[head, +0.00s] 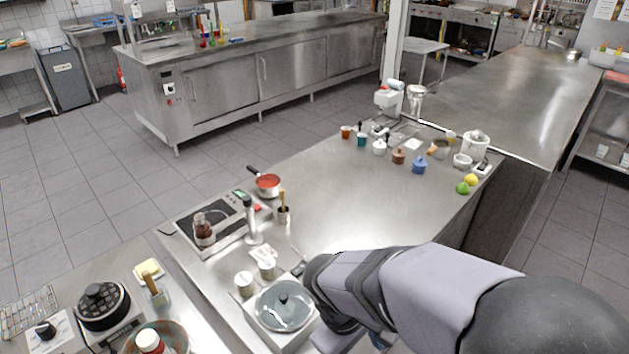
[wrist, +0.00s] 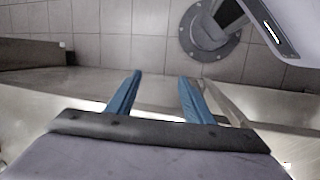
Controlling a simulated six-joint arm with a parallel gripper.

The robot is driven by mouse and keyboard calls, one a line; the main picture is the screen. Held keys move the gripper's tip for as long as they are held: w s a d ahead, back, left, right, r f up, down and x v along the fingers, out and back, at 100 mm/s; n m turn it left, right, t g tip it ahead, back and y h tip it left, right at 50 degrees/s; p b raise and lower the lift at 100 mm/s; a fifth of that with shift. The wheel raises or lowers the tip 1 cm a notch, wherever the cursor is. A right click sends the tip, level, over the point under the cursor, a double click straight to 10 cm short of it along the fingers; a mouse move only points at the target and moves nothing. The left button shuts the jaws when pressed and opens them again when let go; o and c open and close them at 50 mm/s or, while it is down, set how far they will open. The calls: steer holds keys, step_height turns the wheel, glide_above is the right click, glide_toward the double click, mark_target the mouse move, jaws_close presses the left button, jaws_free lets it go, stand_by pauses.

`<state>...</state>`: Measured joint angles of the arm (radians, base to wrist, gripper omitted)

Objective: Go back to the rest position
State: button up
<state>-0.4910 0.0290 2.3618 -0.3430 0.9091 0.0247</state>
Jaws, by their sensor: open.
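My gripper (wrist: 158,90) shows in the wrist view with its two blue fingers spread apart and nothing between them. Beyond the fingers are the edge of a steel counter (wrist: 150,92) and the tiled floor. In the head view my arm reaches in from the lower right over the near part of the counter. There the gripper is mostly hidden below the arm, with only a small bit of blue showing.
A hob (head: 215,222), a red-filled pan (head: 267,184) and a jar (head: 203,230) stand left of the arm. Cups, a blue pot (head: 419,166), a lime (head: 462,188) and a lemon (head: 471,180) line the far end. The middle of the counter (head: 345,205) is clear.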

steer(key=s+d+f+m+y, duration=0.2)
steer(key=d+m, duration=0.3)
steer(key=m, duration=0.3)
steer(key=shift+s+d+f+y+b, duration=0.35)
steer(key=shift+y+b, duration=0.1)
steer(key=shift+y, duration=0.25)
